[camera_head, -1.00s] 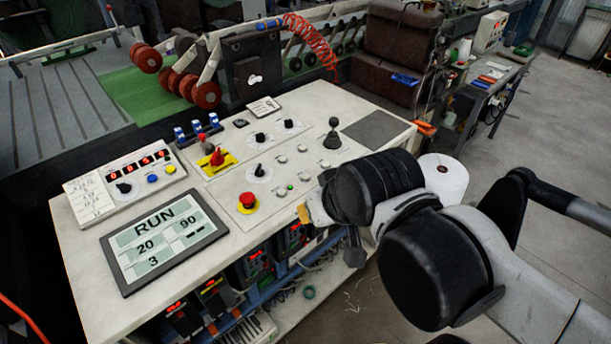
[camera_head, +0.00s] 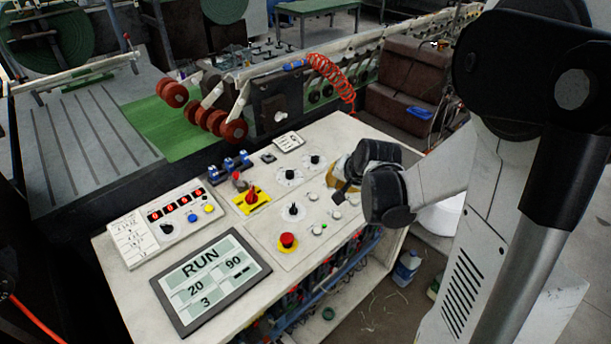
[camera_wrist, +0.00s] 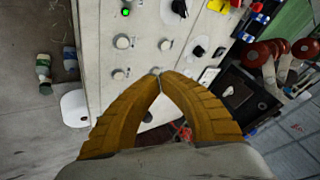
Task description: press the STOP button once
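No STOP label is readable, so I cannot tell which button is STOP. My gripper (camera_head: 343,178) is over the panel's right part, hiding the joystick area. In the wrist view, the yellow fingers of my gripper (camera_wrist: 157,76) meet at their tips with nothing seen between them. A pale button (camera_wrist: 155,71) shows at the tips; contact cannot be told. White buttons (camera_wrist: 123,42) and a green lamp (camera_wrist: 126,12) lie beyond.
The display (camera_head: 210,280) reads RUN, 20, 90 and 3. Black knobs (camera_head: 293,210), a red switch on a yellow plate (camera_head: 252,199) and a box with red digits (camera_head: 165,220) share the panel. Rollers (camera_head: 215,120) stand behind. Bottles (camera_head: 406,268) are on the floor at right.

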